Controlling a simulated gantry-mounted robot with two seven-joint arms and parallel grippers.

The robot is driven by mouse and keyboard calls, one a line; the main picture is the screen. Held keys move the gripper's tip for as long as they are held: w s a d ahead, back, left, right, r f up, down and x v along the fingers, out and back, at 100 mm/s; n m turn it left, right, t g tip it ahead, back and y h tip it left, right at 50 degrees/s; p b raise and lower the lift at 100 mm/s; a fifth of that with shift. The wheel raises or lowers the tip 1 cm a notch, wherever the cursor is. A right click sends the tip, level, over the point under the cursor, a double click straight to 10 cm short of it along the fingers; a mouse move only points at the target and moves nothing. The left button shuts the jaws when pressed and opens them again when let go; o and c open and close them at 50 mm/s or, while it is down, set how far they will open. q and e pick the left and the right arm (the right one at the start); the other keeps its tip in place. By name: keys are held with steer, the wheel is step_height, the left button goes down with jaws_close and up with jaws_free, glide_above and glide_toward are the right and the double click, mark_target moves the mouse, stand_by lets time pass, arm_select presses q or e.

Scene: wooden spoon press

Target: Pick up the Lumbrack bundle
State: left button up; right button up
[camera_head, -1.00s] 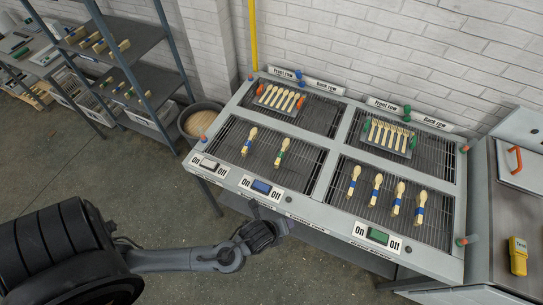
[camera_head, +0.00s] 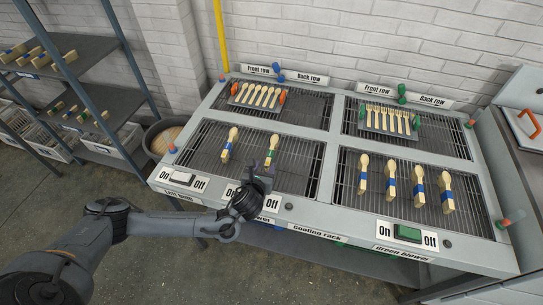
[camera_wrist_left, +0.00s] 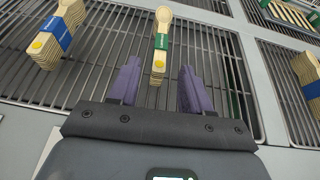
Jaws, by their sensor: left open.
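Several bundles of wooden spoons lie on the cooling rack (camera_head: 330,200); no name on them is readable, so I cannot tell which is Lumbrack. One with a green band (camera_head: 271,150) lies in the left section. It also shows in the left wrist view, its green band (camera_wrist_left: 161,41) ahead of and centred between my fingers. A blue-banded bundle (camera_head: 229,143) lies to its left and shows in the wrist view (camera_wrist_left: 58,35) too. My left gripper (camera_head: 266,168) is open and empty, its purple fingers (camera_wrist_left: 160,72) apart, close to the green-banded bundle's near end. My right gripper is not in view.
Several blue-banded bundles (camera_head: 391,180) lie in the right section. Spoon trays (camera_head: 258,96) and (camera_head: 390,120) sit at the back. Switch plates (camera_head: 183,180) line the front edge. A shelf unit (camera_head: 100,105) stands left; a grey cabinet (camera_head: 520,150) stands right.

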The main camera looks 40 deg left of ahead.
mark_target(268, 160)
arm_select(q)
steer(key=x, duration=0.4)
steer(key=shift+w+a+f+b, duration=0.15)
steer(key=shift+w+b, duration=0.1)
steer(key=shift+b, duration=0.15)
steer(key=shift+w+a+f, duration=0.2)
steer(key=shift+w+f, duration=0.1)
steer(key=shift+w, duration=0.15)
steer(key=b+x, duration=0.1)
steer(key=x, duration=0.3)
steer(key=shift+d, duration=0.1)
jaws_close()
